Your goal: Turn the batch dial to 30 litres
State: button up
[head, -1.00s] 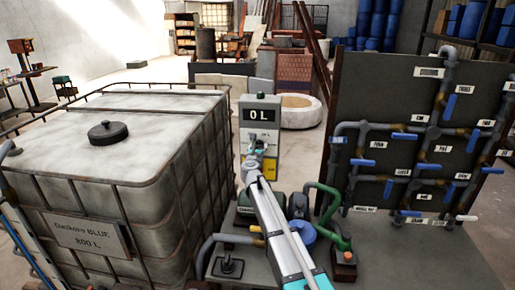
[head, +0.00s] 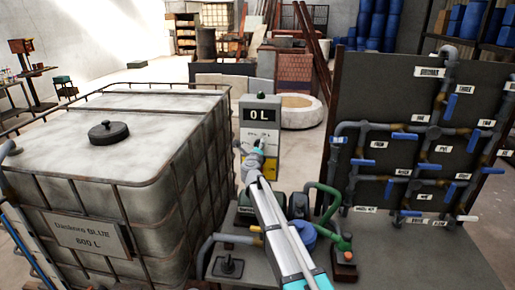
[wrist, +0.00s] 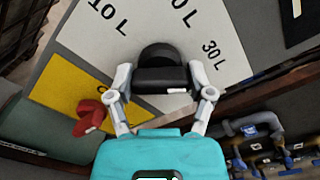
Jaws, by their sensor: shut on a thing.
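The black batch dial (wrist: 160,78) sits on a pale scale plate (wrist: 82,30) in the wrist view. The plate shows "10 L", a partly cut-off label and "30 L" (wrist: 213,52) at the right. A small white mark shows on the dial's near side; I cannot tell which label the dial points to. My gripper (wrist: 158,76) has one finger on each side of the dial and is shut on it. In the head view my gripper (head: 251,150) is at the front of the grey dosing post (head: 265,92), covering the dial. The post's display (head: 261,115) reads "0 L".
A red knob (wrist: 90,116) on a yellow plate (wrist: 62,84) lies close to my left finger. A big caged tank (head: 110,190) stands left of my arm. A pipe board with blue-handled valves (head: 395,110) stands at the right.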

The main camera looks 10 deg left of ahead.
jog(key=shift+n, duration=0.6)
jog(key=o, duration=1.1)
jog(key=s, duration=1.2)
jog(key=shift+a, duration=0.2)
jog(key=shift+n, duration=0.3)
